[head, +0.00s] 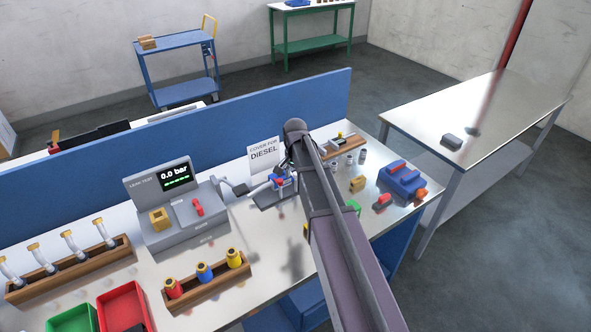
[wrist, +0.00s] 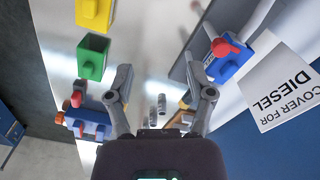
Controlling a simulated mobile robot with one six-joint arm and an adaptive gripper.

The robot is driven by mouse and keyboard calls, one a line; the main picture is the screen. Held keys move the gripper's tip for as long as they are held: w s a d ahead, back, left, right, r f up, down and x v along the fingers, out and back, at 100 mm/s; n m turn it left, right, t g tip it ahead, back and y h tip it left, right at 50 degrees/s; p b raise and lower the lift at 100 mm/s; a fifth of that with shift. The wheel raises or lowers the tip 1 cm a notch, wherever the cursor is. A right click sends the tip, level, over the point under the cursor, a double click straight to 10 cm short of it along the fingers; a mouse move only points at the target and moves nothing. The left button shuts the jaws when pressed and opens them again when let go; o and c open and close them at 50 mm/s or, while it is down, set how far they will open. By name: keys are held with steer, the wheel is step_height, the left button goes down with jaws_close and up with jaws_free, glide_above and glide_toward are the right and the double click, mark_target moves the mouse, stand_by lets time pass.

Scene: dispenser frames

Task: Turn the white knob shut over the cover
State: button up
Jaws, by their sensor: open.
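My gripper (wrist: 163,88) is open, with nothing between its fingers, in the wrist view. A blue fixture (wrist: 228,68) with a red knob (wrist: 222,47) stands to the right of the fingers, apart from them. I cannot make out a white knob in either view. A white sign (wrist: 281,85) reading "COVER FOR DIESEL" is at the right; it also stands behind the fixture in the head view (head: 264,152). In the head view my arm hides most of the gripper and part of the bench around it.
Another blue block with red parts (head: 402,180) stands at the bench's right end, near small grey cylinders (head: 362,155). A leak-test unit (head: 175,208) reads 0.0 bar. A wooden rack (head: 208,283) holds coloured cylinders. A blue partition (head: 225,118) runs behind.

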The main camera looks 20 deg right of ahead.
steer(key=s+a+f+n+b, duration=0.2)
steer(key=s+f+n+b, duration=0.2)
steer(key=s, duration=0.5)
steer(key=s+a+f+n+b, duration=0.1)
steer(key=s+f+n+b, duration=0.2)
steer(key=s, duration=0.7)
steer(key=shift+a+f+n+b, duration=0.4)
steer(key=shift+f+n, duration=0.2)
steer(key=shift+n, duration=0.3)
steer(key=shift+s+a+n, duration=0.1)
steer(key=shift+s+n, duration=0.2)
steer(key=shift+s, duration=0.55)
